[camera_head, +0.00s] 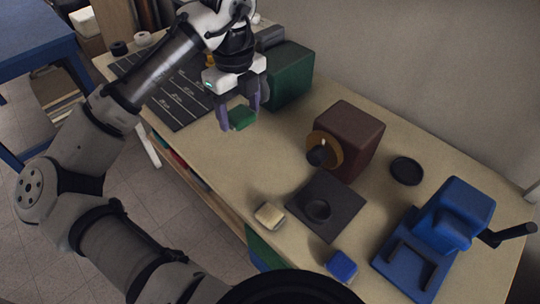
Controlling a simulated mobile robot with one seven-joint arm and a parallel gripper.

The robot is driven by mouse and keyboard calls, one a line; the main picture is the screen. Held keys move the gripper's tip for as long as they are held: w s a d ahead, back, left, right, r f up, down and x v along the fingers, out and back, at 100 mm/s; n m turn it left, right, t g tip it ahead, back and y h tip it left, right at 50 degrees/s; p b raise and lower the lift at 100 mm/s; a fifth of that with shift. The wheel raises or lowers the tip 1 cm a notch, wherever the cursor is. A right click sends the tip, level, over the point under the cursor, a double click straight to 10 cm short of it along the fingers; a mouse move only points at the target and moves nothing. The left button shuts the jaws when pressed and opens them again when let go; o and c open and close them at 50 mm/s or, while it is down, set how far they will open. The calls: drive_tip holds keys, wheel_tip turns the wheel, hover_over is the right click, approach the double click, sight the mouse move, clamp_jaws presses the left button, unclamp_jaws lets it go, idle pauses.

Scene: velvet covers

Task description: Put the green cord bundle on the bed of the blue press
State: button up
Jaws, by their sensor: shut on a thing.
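My gripper (239,114) is over the left part of the table. It is shut on the green cord bundle (241,119), a small green block-like thing held between its two purple-grey fingers. The bundle looks a little above the tabletop, though the exact height is hard to tell. The blue press (458,212) stands at the right end of the table, with a black handle pointing right. Its flat blue bed (404,274) faces the front, with a dark angled frame on it. Nothing else shows lying on the bed.
Between gripper and press stand a dark red box (352,133) with a round tan disc, a dark mat (345,203) bearing a black cup, and a black round dish (406,170). A cream block (269,215) and a blue block (341,265) lie near the front edge. A green box (290,78) stands behind my gripper.

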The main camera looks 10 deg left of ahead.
sight(247, 177)
wheel_tip(247, 177, down, 20)
drive_tip(key=shift+r+p, duration=0.1)
drive_tip(key=shift+p, duration=0.8)
drive_tip(key=shift+f, duration=0.2)
drive_tip(key=o, duration=1)
drive_tip(key=shift+r, duration=0.1)
wheel_tip(247, 177, up, 12)
drive_tip(key=b, duration=0.2)
drive_tip(key=shift+r, duration=0.15)
